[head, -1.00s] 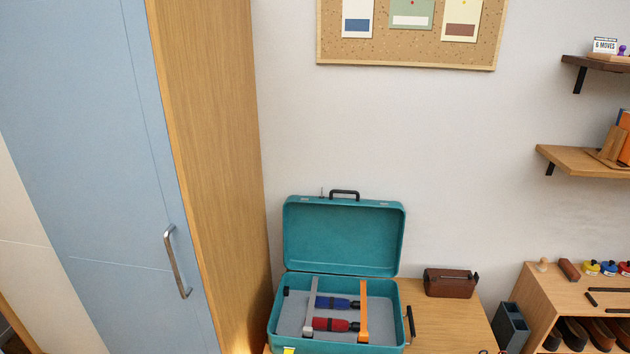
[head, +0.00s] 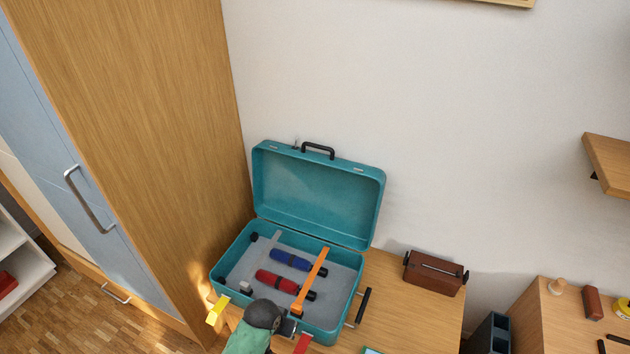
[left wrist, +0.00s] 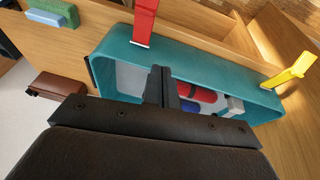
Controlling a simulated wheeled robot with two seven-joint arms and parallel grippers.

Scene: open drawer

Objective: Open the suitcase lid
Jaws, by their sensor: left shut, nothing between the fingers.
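The teal suitcase (head: 330,334) lies on the wooden table with its lid (head: 320,195) standing open, leaning back near the wall. Inside are a red roll (head: 277,281), a blue roll (head: 291,260), an orange strap (head: 312,278) and a grey strap. A yellow latch (head: 217,309) and a red latch (head: 302,344) stick out at the front wall; both also show in the left wrist view. My left gripper (head: 289,326) is at the front wall between the latches. In the left wrist view my left gripper (left wrist: 163,88) is shut and empty, with the suitcase beyond it. My right gripper is out of view.
A brown box (head: 434,273) stands on the table (head: 400,320) to the right of the suitcase. A tall wooden cabinet (head: 140,120) is close on the left. A low wooden unit (head: 560,315) with small items stands at the right.

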